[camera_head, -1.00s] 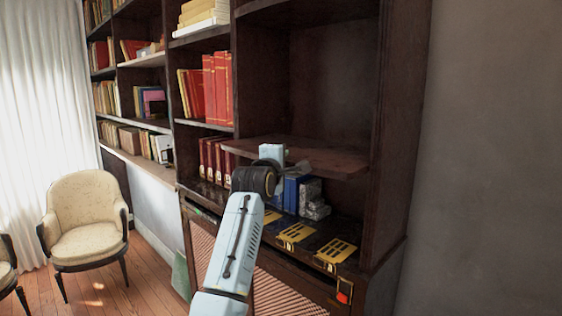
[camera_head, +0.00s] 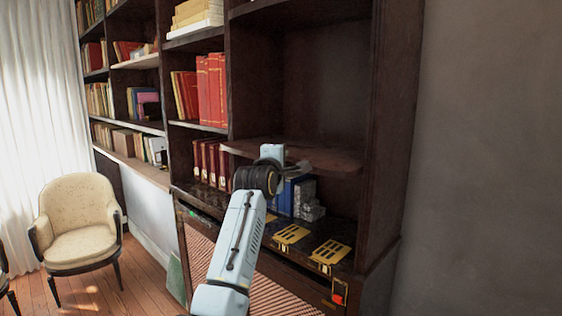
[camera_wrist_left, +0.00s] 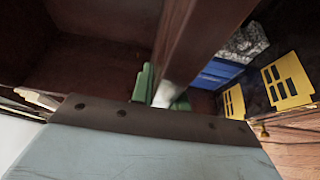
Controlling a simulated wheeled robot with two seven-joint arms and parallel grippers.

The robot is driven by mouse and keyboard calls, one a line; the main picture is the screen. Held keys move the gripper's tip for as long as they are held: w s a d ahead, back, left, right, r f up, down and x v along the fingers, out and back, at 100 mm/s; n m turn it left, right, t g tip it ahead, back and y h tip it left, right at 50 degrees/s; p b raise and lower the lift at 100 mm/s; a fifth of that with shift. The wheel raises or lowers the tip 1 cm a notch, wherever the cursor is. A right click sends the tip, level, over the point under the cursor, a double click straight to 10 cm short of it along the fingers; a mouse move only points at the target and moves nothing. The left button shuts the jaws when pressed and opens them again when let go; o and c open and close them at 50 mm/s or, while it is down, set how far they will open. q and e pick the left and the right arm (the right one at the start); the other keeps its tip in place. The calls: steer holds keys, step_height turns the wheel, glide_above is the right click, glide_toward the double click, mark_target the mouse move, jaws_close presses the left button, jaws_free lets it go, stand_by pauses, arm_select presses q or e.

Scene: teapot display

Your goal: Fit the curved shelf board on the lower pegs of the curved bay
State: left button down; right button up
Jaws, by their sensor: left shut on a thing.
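The curved shelf board (camera_head: 322,158) is dark brown wood with a rounded front edge. It lies roughly level inside the curved bay (camera_head: 325,95), the dark bay at the right end of the bookcase. My left gripper (camera_head: 290,166) is at the board's front edge and shut on it. The board also shows in the left wrist view (camera_wrist_left: 200,38), edge-on, running up from the green fingers. The pegs are not visible, and I cannot tell whether the board rests on them. My right gripper is not in view.
Blue books (camera_head: 287,197) and a grey patterned block (camera_head: 308,200) stand below the board. Yellow slotted plates (camera_head: 331,252) lie on the ledge in front. Red books (camera_head: 211,163) fill the bay to the left. A cream armchair (camera_head: 78,222) stands at the left.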

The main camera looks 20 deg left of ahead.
mark_target(295, 153)
arm_select(q)
steer(key=shift+w+d+r, duration=0.15)
steer(key=shift+w+d, duration=0.2)
steer(key=shift+w, duration=0.45)
steer(key=shift+w+d+r, duration=0.1)
steer(key=shift+w+d, duration=0.2)
steer(key=shift+w, duration=0.45)
steer(key=shift+w+d+r, duration=0.15)
steer(key=shift+w+d, duration=0.2)
steer(key=shift+w, duration=0.45)
steer(key=c, duration=1.3)
jaws_free()
steer(key=shift+s+f, duration=0.1)
steer(key=shift+f, duration=0.45)
steer(key=shift+s+b, duration=0.3)
steer(key=shift+s, duration=0.3)
steer(key=s+b, duration=0.1)
steer(key=s, duration=0.3)
steer(key=s+b, duration=0.1)
steer(key=s, duration=0.3)
steer(key=s+d+b, duration=0.1)
steer(key=s, duration=0.3)
steer(key=shift+s+r+b, duration=0.1)
steer(key=shift+r+b, duration=0.2)
steer(key=shift+r, duration=0.05)
steer(key=shift+f, duration=0.1)
